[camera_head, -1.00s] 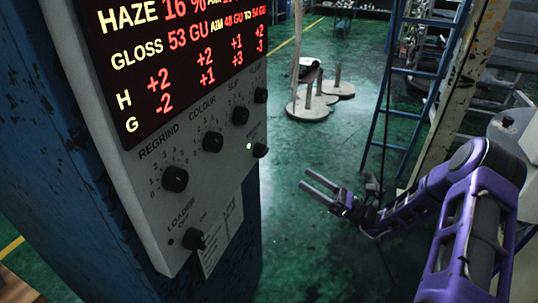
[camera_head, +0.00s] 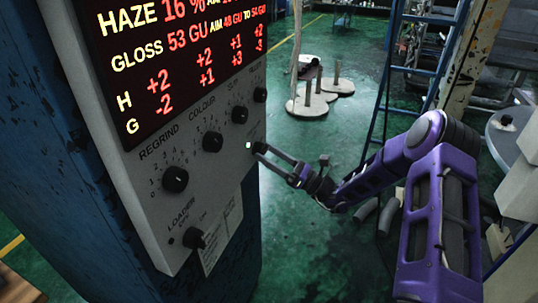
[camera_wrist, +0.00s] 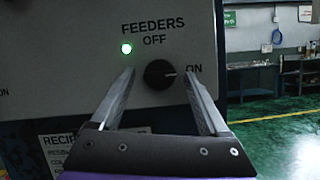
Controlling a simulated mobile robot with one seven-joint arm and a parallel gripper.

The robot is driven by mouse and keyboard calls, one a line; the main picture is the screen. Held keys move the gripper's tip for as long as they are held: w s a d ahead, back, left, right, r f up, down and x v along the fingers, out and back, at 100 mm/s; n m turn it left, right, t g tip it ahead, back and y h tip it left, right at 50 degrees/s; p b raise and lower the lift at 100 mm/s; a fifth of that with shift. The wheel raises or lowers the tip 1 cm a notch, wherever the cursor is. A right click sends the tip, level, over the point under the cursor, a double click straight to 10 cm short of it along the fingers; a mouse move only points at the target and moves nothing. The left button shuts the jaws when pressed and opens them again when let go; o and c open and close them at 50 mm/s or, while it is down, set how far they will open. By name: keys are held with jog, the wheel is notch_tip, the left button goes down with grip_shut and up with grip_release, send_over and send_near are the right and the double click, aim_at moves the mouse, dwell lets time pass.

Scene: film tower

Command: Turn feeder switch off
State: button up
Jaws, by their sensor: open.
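The feeder switch (camera_wrist: 159,75) is a round black knob on the grey panel, under the words FEEDERS and OFF, with ON at its right. Its pale pointer mark appears to point right, toward ON. A green lamp (camera_wrist: 126,48) glows at its upper left; it also shows in the head view (camera_head: 249,145). My gripper (camera_wrist: 160,78) is open, with one finger on each side of the knob in the wrist view. Whether the fingers touch it I cannot tell. In the head view my gripper (camera_head: 260,150) is at the panel's right edge and hides the knob.
The panel (camera_head: 150,215) also carries a loader knob (camera_head: 194,239), a regrind knob (camera_head: 175,179), a colour knob (camera_head: 213,142) and more knobs above my gripper. A red-lettered display (camera_head: 170,60) is above them. A blue ladder (camera_head: 390,90) stands behind my arm. Green floor is open between.

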jog(key=shift+c, duration=0.3)
grip_shut()
jog(key=shift+f+n, duration=0.1)
jog(key=shift+n, duration=0.3)
jog(key=n+g+b, duration=0.2)
jog(key=n, duration=0.3)
jog(key=n+g+b, duration=0.3)
jog(key=n, duration=0.3)
jog(key=w+n+g+b, duration=0.1)
jog(key=n+g+b, duration=0.1)
jog(key=n, duration=0.4)
jog(key=shift+d+r+g+h, duration=0.2)
jog(key=shift+r+g+h, duration=0.15)
jog(key=shift+g, duration=0.15)
jog(key=n, duration=0.2)
jog(key=n+g+h, duration=0.1)
jog(key=n, duration=0.2)
jog(key=shift+r+h, duration=0.2)
jog(key=shift+h, duration=0.05)
jog(key=shift+n, duration=0.3)
